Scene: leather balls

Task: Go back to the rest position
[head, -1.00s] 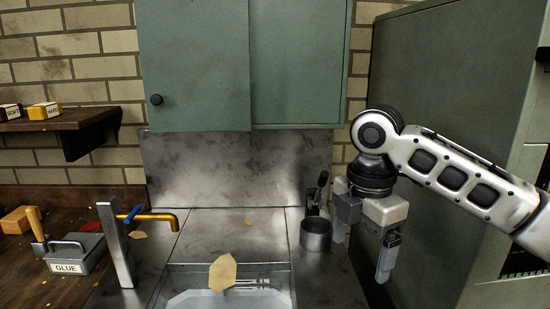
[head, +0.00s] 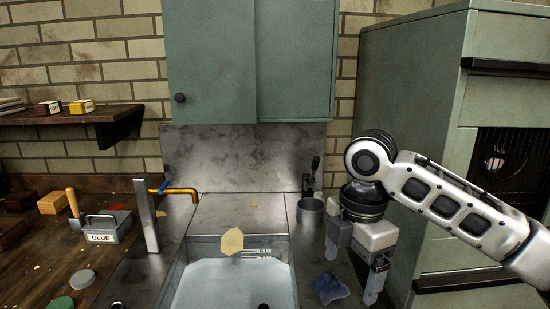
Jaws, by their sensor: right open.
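My right gripper (head: 352,268) hangs at the right of the sink, pointing down, with its two fingers apart and nothing between them. It is above the metal counter, in front of the green cabinet side. A crumpled blue cloth (head: 330,288) lies on the counter just left of and below its fingers. My left gripper does not show.
The sink (head: 230,285) is in the middle, with a tan leather piece (head: 231,241) at its back edge. A metal cup (head: 310,211) stands behind my right gripper. A glue box (head: 103,228) and yellow tap (head: 175,191) are at left. A green cabinet (head: 400,110) stands at right.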

